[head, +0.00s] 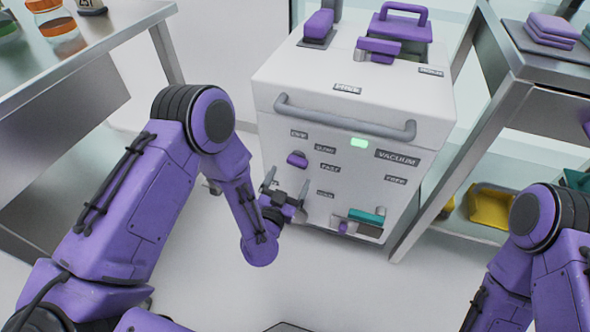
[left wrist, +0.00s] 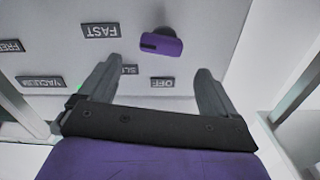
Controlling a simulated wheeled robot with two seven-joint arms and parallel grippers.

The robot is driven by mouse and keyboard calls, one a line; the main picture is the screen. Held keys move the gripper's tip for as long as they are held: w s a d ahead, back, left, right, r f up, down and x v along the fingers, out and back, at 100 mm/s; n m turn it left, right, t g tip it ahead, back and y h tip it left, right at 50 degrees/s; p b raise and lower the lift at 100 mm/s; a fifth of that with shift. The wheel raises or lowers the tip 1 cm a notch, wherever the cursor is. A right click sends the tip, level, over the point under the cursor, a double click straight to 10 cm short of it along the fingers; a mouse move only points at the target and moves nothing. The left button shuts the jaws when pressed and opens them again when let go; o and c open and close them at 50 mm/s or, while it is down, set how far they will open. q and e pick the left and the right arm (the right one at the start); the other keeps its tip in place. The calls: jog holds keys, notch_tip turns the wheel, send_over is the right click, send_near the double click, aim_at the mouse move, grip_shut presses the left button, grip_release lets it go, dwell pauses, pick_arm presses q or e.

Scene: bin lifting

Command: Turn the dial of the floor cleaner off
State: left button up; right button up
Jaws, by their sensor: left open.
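The floor cleaner (head: 275,100) is a white cabinet with a grey bar handle and a lit green lamp (head: 359,142). Its purple dial (head: 297,159) is on the front, near the OFF (head: 299,134), SLOW and FAST (head: 330,168) labels. In the left wrist view the dial (left wrist: 161,43) appears upside down with its dark mark at the left end, away from the OFF label (left wrist: 162,82); its exact setting is unclear. My left gripper (head: 288,182) is open and empty, just below and apart from the dial. In the left wrist view its fingers (left wrist: 160,66) are spread. My right gripper is out of view.
A purple and teal fitting (head: 365,216) sticks out low on the front. A metal table with jars (head: 58,28) stands at the left. A metal shelf at the right holds folded purple cloths (head: 552,30) and a yellow bin (head: 490,207). The floor before the cleaner is clear.

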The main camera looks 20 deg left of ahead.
aim_at(292, 163)
pick_arm(q)
jog(key=w, duration=0.6)
jog(key=shift+b, duration=0.3)
jog(key=c, duration=1.1)
jog(key=shift+o, duration=0.2)
jog(key=shift+n, duration=0.3)
jog(key=n, duration=0.4)
jog(key=shift+a+p, duration=0.1)
jog(key=shift+p, duration=0.2)
jog(key=n, duration=0.5)
jog(key=shift+a+n, duration=0.2)
jog(key=shift+n, duration=0.2)
jog(key=n, duration=0.4)
jog(key=shift+a+f+n, duration=0.1)
jog(key=shift+a+n, duration=0.05)
jog(key=shift+n, duration=0.15)
jog(key=n, duration=0.4)
jog(key=shift+a+f+n, duration=0.1)
jog(key=shift+n, duration=0.3)
